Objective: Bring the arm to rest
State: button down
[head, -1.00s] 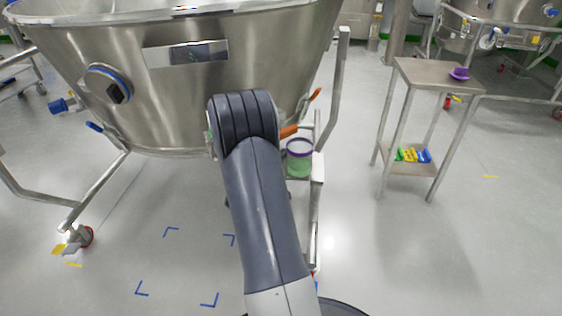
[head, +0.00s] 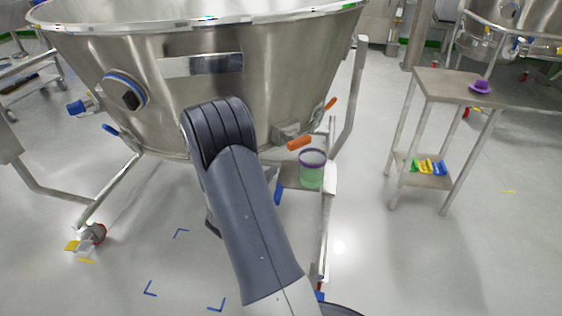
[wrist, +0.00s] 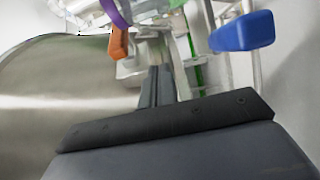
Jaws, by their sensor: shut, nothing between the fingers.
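My grey arm rises from the bottom of the head view, its rounded joint in front of a large steel bowl (head: 290,70). My gripper is hidden behind the arm in that view. In the wrist view my gripper (wrist: 158,78) shows as two dark fingers close together, shut and empty. An orange handle (wrist: 119,43) is to the left of the fingers and a blue handle (wrist: 242,31) to their right. Whether anything touches the gripper cannot be told.
A green container with a purple rim (head: 312,170) stands on a small shelf under the bowl. A steel side table (head: 440,84) at right holds a purple object (head: 480,87) on top and coloured items (head: 428,167) on its lower shelf. Open floor lies between.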

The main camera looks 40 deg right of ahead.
jog(key=shift+v, duration=1)
